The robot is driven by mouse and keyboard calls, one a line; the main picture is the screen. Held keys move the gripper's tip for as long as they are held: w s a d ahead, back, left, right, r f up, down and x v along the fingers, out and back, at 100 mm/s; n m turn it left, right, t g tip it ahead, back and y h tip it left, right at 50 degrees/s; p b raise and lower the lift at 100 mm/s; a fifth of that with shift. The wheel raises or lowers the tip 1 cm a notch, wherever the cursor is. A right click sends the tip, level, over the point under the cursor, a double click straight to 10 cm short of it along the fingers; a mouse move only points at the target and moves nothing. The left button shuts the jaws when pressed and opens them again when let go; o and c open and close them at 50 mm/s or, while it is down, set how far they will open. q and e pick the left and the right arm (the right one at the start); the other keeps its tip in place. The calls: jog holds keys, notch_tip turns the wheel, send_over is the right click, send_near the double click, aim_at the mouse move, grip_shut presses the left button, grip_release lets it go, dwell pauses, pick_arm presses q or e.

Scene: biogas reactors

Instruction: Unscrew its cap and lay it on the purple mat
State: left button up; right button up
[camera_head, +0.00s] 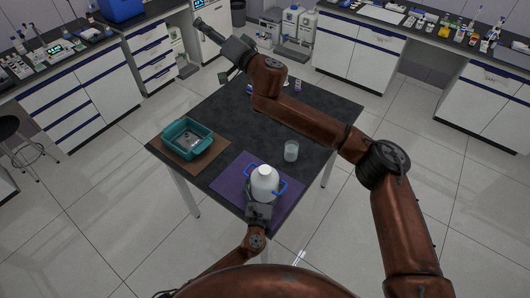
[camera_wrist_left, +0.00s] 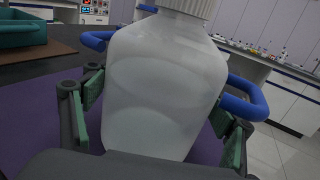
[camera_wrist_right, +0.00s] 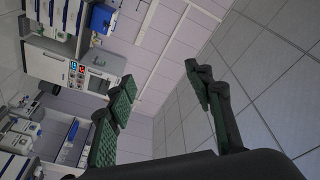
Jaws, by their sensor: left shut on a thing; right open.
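A white bottle (camera_head: 264,184) with blue side handles stands upright over the purple mat (camera_head: 231,175). Its white ribbed cap (camera_head: 265,170) is on top; the cap's lower part shows at the top of the left wrist view (camera_wrist_left: 185,8). My left gripper (camera_head: 262,203) is shut on the bottle body from the near side. In the left wrist view the bottle (camera_wrist_left: 160,85) fills the space between the green finger pads. My right gripper (camera_head: 222,75) is raised beyond the table's far left part, open and empty; its spread fingers show in the right wrist view (camera_wrist_right: 160,105).
A teal bin (camera_head: 187,139) sits on a brown mat (camera_head: 212,152) at the table's left. A clear beaker (camera_head: 291,151) stands right of the bottle, beyond the purple mat. Small items (camera_head: 298,86) lie near the far edge. The table's middle (camera_head: 250,125) is clear beneath my right arm.

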jog(key=w+d+f+m+h, duration=0.4)
jog(key=f+m, duration=0.2)
jog(key=m+g+h, duration=0.9)
jog(key=g, duration=0.5)
send_over(265, 168)
notch_tip(265, 168, down, 28)
jog(key=shift+f, duration=3.95)
jog(key=shift+c, duration=0.3)
